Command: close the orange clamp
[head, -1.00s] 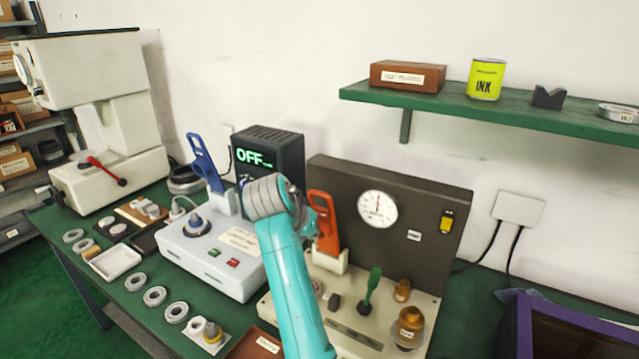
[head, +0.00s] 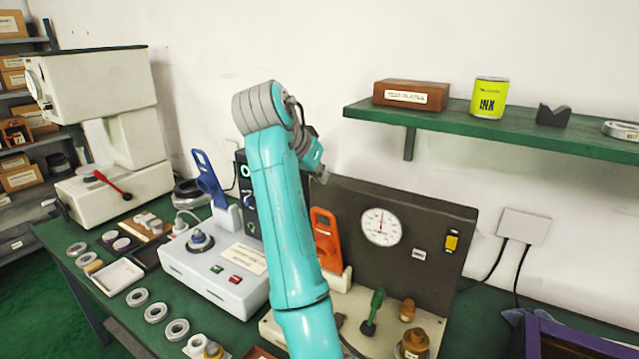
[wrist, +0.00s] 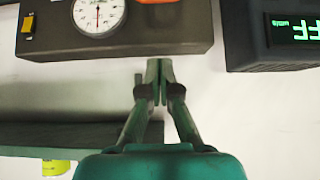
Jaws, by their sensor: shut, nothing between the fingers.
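The orange clamp (head: 326,232) stands on the right-hand fixture with its looped handle upright, just right of my arm in the head view. My arm covers its left side. An orange edge (wrist: 158,2), likely the clamp's handle, shows at the top of the wrist view. My gripper (wrist: 160,68) is shut and empty, its fingertips together in front of the bare wall and apart from the orange edge. In the head view my arm is raised and its fingers are hidden behind the wrist.
A dark panel with a round gauge (head: 381,227) stands behind the clamp. A green lever (head: 373,311) and brass parts are in front of it. A blue clamp (head: 207,178) stands upright on the white box (head: 215,280). A green shelf (head: 480,128) overhangs at right.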

